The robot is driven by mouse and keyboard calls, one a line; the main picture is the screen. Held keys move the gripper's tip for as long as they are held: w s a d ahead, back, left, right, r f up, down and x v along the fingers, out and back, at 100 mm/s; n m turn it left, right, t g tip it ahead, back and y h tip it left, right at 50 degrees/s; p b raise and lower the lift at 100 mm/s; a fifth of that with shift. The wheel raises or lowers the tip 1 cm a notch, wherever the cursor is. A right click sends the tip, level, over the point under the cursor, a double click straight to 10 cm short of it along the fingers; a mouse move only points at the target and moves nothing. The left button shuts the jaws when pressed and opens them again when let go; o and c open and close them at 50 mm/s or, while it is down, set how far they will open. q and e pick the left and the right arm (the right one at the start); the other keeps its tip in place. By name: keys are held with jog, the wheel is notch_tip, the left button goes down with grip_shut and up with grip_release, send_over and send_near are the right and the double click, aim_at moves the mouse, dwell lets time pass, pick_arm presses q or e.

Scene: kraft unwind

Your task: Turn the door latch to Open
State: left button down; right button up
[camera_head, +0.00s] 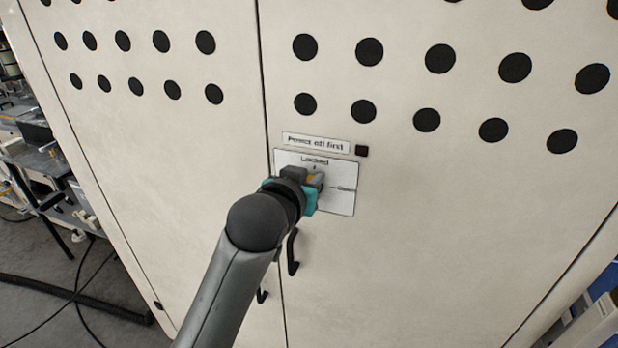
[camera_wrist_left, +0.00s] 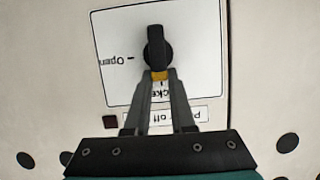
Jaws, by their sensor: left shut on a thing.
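The door latch (camera_wrist_left: 156,48) is a black knob with a yellow tip, on a white plate (camera_head: 340,203) on the cabinet door. In the left wrist view, which shows the plate upside down, the yellow tip points to the "Locked" mark, and the "Open" mark is off to the side. My left gripper (camera_wrist_left: 161,78) is shut on the latch at its yellow-tipped end. In the head view my left gripper (camera_head: 310,183) hides most of the latch and part of the plate. My right gripper is not in view.
A "Power off first" label (camera_head: 315,142) and a small dark square (camera_head: 362,151) sit above the plate. A black door handle (camera_head: 293,252) is below, beside the door seam. Round black holes line the upper doors. Cables (camera_head: 75,290) lie on the floor at left.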

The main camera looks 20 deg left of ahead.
aim_at(324, 186)
pick_arm(q)
jog(key=m+y, duration=0.1)
jog(key=d+m, duration=0.1)
jog(key=m, duration=0.1)
jog(key=shift+s+d+f+y, duration=0.1)
jog(key=shift+f+y, duration=0.25)
jog(key=shift+y, duration=0.05)
jog(key=m+y, duration=0.1)
jog(key=d+f+m+y, duration=0.1)
jog(key=m, duration=0.1)
jog(key=shift+t, duration=0.3)
jog(key=shift+d, duration=0.1)
jog(key=m, duration=0.1)
jog(key=m+y, duration=0.1)
jog(key=f+m+t, duration=0.1)
jog(key=m, duration=0.1)
jog(key=shift+d+f, duration=0.1)
jog(key=shift+d, duration=0.25)
